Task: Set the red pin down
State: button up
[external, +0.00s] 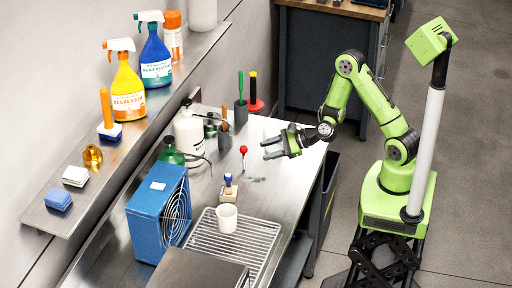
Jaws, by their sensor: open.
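The red pin (243,150) has a round red head on a thin shaft. It appears upright over the metal bench top, near its middle. I cannot tell clearly what its lower end rests on. My gripper (266,148) is open and reaches in over the bench from the right. Its fingertips point left towards the pin, with a small visible gap between them and the pin. Nothing shows between the fingers.
A blue fan box (158,213), white bottle (189,131) and green bottle (170,151) line the left.

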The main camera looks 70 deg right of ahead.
jog(key=s+a+r+n+g, duration=0.35)
jog(key=s+r+n, duration=0.45)
jog(key=n, duration=0.7)
jog(key=s+d+r+n+g+h, duration=0.1)
jog(key=s+d+r+n, duration=0.1)
jog(key=s, duration=0.5)
jog(key=s+d+r+n+g+h, duration=0.1)
jog(key=s+d+r+n, duration=0.2)
jog(key=s+n, duration=0.2)
jog(key=s+d+r+n+g+h, duration=0.1)
jog(key=s+d+r+n+h, duration=0.1)
jog(key=s, duration=0.7)
jog(key=shift+s+d+r+n+g, duration=0.2)
jog(key=shift+d+r+n+g, duration=0.3)
jog(key=shift+n, duration=0.6)
jog(key=shift+r, duration=0.15)
